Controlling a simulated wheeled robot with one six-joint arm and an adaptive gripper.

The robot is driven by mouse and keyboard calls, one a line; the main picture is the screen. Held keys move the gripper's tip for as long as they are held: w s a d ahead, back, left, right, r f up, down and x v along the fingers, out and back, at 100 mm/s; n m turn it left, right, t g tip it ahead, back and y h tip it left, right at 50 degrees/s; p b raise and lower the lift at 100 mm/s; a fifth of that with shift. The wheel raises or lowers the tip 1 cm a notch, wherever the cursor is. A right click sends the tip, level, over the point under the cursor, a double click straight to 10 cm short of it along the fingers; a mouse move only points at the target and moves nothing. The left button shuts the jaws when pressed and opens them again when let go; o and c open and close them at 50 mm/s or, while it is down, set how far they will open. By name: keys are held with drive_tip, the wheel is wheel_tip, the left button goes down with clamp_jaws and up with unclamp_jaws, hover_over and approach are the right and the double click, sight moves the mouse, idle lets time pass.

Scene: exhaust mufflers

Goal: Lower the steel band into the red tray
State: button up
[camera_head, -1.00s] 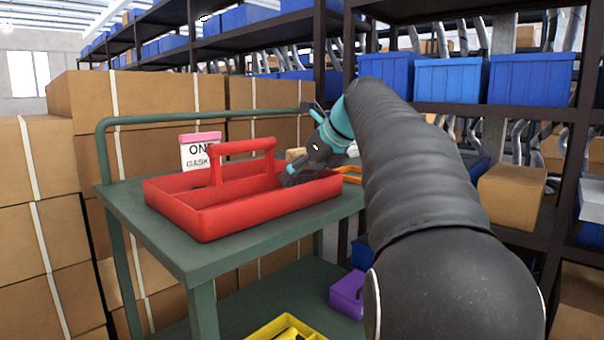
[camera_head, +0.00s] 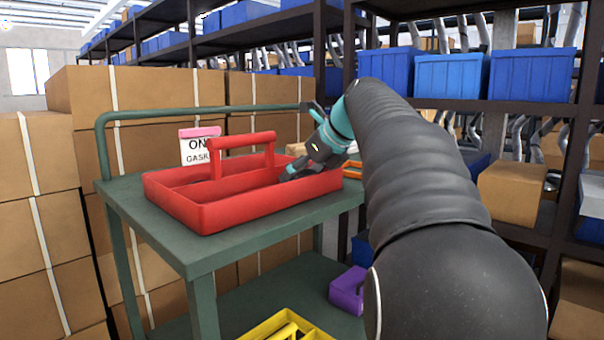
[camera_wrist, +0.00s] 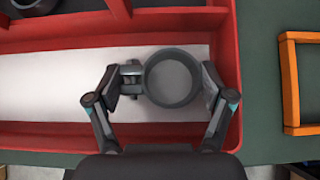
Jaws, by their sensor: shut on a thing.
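The red tray (camera_head: 230,210) with its raised handle stands on the green cart top. In the wrist view its red wall (camera_wrist: 240,75) surrounds a compartment with a pale floor. The steel band (camera_wrist: 150,85), a dark grey ring with a small clamp block on its left side, is between the fingers of my gripper (camera_wrist: 163,88). My gripper is shut on it, one finger at the clamp block and one at the ring's right side. The band is over or inside the front compartment; whether it touches the floor I cannot tell. In the head view my gripper (camera_head: 290,176) dips behind the tray's rim and the band is hidden.
An orange frame (camera_wrist: 300,82) lies right of the tray. A dark round thing (camera_wrist: 35,5) sits in the tray's other compartment. A sign (camera_head: 198,150) stands behind the tray. Yellow (camera_head: 290,328) and purple (camera_head: 348,290) containers are on the lower shelf.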

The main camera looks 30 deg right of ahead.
drive_tip(key=o, duration=1.1)
